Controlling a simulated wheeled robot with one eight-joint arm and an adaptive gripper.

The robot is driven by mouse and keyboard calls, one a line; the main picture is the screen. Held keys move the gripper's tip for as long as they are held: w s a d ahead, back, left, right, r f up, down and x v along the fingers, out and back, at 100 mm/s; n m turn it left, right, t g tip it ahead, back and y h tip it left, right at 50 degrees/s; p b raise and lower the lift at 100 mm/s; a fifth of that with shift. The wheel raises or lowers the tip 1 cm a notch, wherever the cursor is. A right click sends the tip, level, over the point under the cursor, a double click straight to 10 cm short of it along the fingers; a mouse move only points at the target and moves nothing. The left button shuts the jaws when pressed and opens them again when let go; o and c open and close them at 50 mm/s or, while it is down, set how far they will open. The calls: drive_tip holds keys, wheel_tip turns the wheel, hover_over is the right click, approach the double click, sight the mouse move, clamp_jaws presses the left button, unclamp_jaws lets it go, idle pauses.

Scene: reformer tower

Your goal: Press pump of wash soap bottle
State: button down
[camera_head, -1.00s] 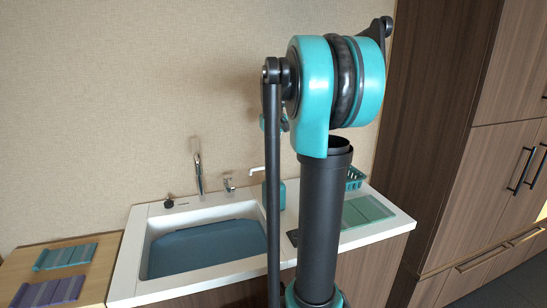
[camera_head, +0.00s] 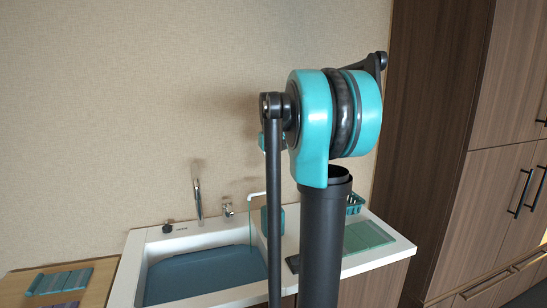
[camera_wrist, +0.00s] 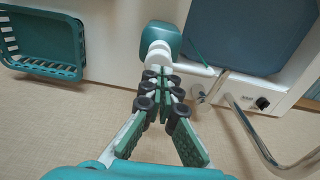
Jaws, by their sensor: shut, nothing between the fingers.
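My gripper (camera_wrist: 157,80) is shut and empty. Its fingertips are right at the pump in the picture; I cannot tell whether they touch it. In the head view my arm hides part of the counter, and my fingers cannot be made out.
The sink basin (camera_head: 150,262) lies left of the bottle; it also shows in the wrist view (camera_wrist: 250,35). A curved faucet (camera_wrist: 245,125) and a small tap stand nearby. A teal basket (camera_wrist: 45,45) and a green drying mat (camera_head: 368,237) are on the right counter. The wall is close behind.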

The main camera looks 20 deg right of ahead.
sight(272, 190)
wheel_tip(272, 190, up, 8)
drive_tip(key=shift+r, duration=0.25)
drive_tip(key=shift+s+a, duration=0.1)
idle(0.9)
